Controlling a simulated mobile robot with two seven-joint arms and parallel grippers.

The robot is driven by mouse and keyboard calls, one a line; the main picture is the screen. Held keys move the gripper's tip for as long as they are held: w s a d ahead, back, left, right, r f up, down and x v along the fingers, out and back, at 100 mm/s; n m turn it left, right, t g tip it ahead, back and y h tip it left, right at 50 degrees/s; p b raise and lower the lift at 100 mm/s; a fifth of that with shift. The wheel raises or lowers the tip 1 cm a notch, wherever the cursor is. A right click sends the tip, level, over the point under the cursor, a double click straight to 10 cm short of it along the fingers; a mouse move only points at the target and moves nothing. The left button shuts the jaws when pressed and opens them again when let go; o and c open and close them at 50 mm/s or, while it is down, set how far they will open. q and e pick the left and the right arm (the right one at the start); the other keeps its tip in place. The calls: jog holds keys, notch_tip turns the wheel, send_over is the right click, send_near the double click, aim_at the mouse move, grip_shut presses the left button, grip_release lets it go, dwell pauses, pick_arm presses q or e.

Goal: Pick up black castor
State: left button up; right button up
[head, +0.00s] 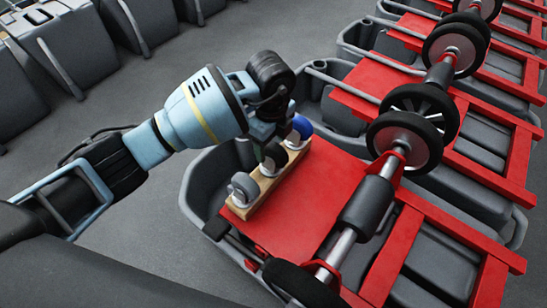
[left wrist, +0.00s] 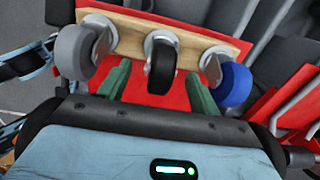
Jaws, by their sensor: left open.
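The black castor (left wrist: 161,66) is the middle one of three castors on a wooden board, between a grey castor (left wrist: 75,52) and a blue castor (left wrist: 234,84). My left gripper (left wrist: 158,84) is open, with a green finger on either side of the black castor in the left wrist view. I cannot tell whether the fingers touch it. In the head view my left gripper (head: 274,152) is over the middle of the board and hides most of the black castor. The blue castor (head: 302,127) and grey castor (head: 244,188) show beside it. My right gripper is not in view.
The wooden board (head: 265,187) lies on a red panel (head: 290,222) of a scrubber tank. More grey tanks (head: 68,47) stand at upper left, with clear grey floor between.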

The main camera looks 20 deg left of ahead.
aim_at(273, 155)
pick_arm(q)
notch_tip(273, 155, down, 5)
jog(key=shift+w+d+f+b, duration=0.1)
jog(key=shift+d+b, duration=0.05)
jog(key=shift+b, duration=0.65)
jog(key=shift+c, duration=0.3)
jog(key=c, duration=1.2)
